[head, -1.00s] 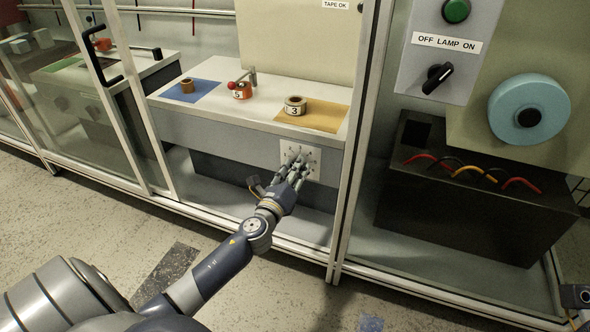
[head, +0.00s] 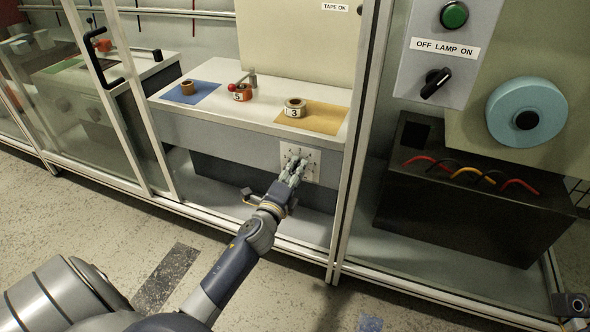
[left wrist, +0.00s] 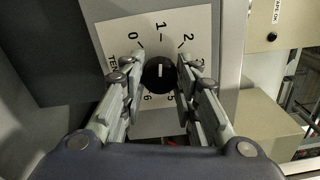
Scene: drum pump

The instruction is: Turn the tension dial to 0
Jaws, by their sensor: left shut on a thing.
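The tension dial is a black round knob (left wrist: 158,75) on a white square plate (head: 314,158) on the front of the workbench. In the left wrist view the plate (left wrist: 117,30) shows the numbers 0, 1 and 2 along its top, with 5 and 6 partly hidden below. The knob's white mark points up towards 1. My left gripper (left wrist: 159,78) is shut on the knob, one finger on each side. In the head view my left gripper (head: 300,163) covers most of the knob. A dark part of my right arm shows at the lower right corner; its fingers cannot be made out.
A frame post (head: 350,170) stands right of the plate. A lamp switch (head: 437,83) is farther right.

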